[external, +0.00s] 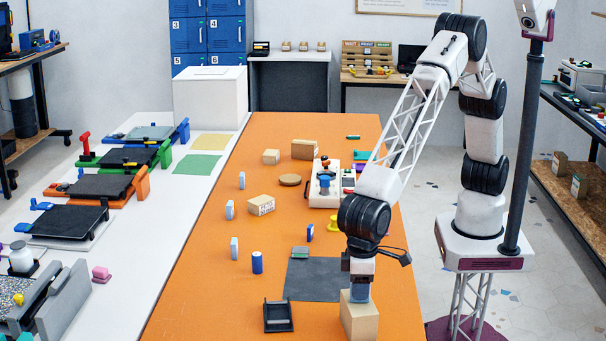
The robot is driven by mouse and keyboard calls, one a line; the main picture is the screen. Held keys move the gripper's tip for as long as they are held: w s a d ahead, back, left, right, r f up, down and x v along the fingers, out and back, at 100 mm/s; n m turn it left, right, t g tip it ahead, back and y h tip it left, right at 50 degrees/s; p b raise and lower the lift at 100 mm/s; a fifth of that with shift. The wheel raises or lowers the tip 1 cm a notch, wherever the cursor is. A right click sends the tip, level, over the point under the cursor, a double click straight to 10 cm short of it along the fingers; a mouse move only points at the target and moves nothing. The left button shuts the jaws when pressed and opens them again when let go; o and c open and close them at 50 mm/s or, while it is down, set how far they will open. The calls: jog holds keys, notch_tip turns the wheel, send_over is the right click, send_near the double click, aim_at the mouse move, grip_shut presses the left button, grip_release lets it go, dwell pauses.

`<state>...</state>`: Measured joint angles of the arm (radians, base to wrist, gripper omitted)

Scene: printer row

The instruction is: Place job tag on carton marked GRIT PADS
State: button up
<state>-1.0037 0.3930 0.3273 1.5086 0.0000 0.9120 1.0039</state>
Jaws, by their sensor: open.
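My gripper (358,294) points down at the front right of the orange table, directly over a tan block (360,322). Its fingertips are small and partly merge with the block's top, so contact cannot be told. A light carton with dark printing (261,204) lies angled near the table's middle; its words are too small to read. Two more cartons, a small one (271,157) and a larger brown one (305,149), stand farther back. I cannot tell which is marked GRIT PADS. A small grey-green flat piece (300,252) lies at the dark mat's back edge; I cannot confirm it is the job tag.
A dark mat (316,282) lies left of my gripper, with a black holder (278,316) in front. A blue cylinder (257,262), several pale blue upright pieces (234,248) and a yellow spool (334,221) stand around. A white machine (324,190) is behind.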

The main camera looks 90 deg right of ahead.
notch_tip(320, 180, up, 11)
jog(key=shift+f, duration=0.1)
dwell(0.4)
dwell(0.6)
dwell(0.3)
